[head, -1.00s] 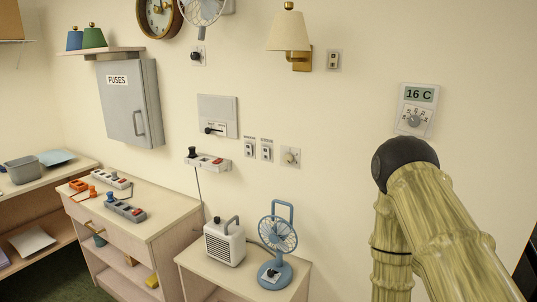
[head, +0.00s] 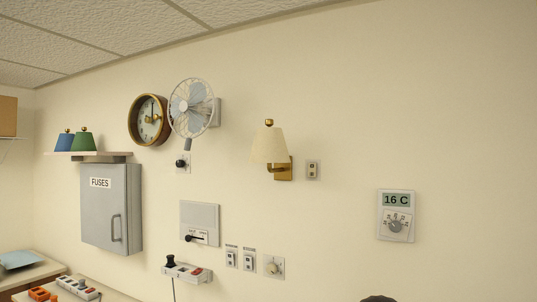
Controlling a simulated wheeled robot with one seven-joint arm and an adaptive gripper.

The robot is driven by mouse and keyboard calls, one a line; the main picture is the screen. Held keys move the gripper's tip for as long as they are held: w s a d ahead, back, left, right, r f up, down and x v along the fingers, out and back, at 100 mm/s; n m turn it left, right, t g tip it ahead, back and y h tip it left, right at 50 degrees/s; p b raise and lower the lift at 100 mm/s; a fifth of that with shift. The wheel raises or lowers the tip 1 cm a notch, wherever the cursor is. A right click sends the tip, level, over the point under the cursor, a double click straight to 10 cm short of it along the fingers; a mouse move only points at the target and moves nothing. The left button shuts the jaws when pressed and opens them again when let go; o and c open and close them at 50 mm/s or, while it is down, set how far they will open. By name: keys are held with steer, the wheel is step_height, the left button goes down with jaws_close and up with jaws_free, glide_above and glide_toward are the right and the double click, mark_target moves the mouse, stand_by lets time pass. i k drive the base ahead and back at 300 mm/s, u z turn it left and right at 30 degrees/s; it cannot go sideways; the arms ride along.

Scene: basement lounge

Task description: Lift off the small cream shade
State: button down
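The small cream shade (head: 269,146) sits upright on a brass wall lamp (head: 283,172), with a round brass knob (head: 269,122) on its top. The lamp is fixed to the wall right of the clock and fan. My gripper is not in the head view. Only a dark rounded bit of my arm shows at the bottom edge, well below and right of the shade.
A wall fan (head: 190,108) and a round clock (head: 149,120) hang left of the lamp. A wall switch (head: 313,170) is close on its right, and a thermostat (head: 396,215) farther right. A shelf (head: 100,156) holds blue and green shades.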

mark_target(270, 144)
steer(key=u, duration=1.35)
steer(key=i, duration=0.75)
steer(key=z, duration=1.9)
